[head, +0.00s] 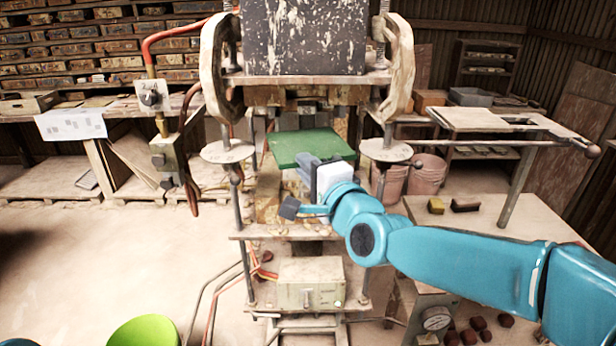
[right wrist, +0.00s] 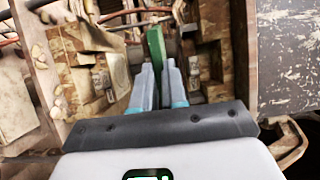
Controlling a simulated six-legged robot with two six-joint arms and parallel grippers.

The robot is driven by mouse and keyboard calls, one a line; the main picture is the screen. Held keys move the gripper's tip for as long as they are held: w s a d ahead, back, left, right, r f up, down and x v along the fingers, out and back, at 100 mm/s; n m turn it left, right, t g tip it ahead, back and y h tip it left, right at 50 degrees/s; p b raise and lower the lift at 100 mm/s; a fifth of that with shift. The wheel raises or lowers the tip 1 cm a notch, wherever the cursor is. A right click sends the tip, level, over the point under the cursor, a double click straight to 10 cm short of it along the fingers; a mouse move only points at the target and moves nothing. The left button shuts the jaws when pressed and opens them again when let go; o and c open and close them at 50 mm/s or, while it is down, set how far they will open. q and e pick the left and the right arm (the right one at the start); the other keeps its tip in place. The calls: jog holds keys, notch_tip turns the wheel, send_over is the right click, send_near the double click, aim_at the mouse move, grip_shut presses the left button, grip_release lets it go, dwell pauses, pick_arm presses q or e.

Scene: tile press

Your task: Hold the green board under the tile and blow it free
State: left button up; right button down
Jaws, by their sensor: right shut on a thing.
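The green board (head: 300,146) lies roughly flat in the gap of the press, below the upper die (head: 300,95) and above the lower bed. My right gripper (head: 308,164) is shut on the board's near edge. In the right wrist view the fingers (right wrist: 158,88) pinch the green board (right wrist: 157,47), which shows nearly edge-on. I cannot make out the tile in either view; the upper die's underside is hidden in the head view. My left gripper is not in view.
Press posts (head: 240,200) flank the gap. A valve box (head: 153,95) with a red hose and a lower control box (head: 166,160) stand to the left. A side table (head: 480,118) is on the right. A lime bucket (head: 145,332) sits on the floor at the front left.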

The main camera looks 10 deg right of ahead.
send_near(302, 131)
jog(key=w+a, duration=0.2)
jog(key=w, duration=0.1)
jog(key=w+a, duration=0.1)
jog(key=shift+w+f+p, duration=0.25)
jog(key=shift+p, duration=0.1)
jog(key=w+p, duration=0.1)
jog(key=p, duration=0.1)
jog(key=w+d+p, duration=0.1)
jog(key=shift+w+r, duration=0.3)
jog(key=shift+w, duration=0.1)
jog(key=shift+w+f+p, duration=0.1)
jog(key=shift+w+p, duration=0.5)
jog(key=shift+p, duration=0.1)
jog(key=shift+w+d+f+p, duration=0.1)
jog(key=shift+w+f+p, duration=0.1)
jog(key=shift+w+p, duration=0.15)
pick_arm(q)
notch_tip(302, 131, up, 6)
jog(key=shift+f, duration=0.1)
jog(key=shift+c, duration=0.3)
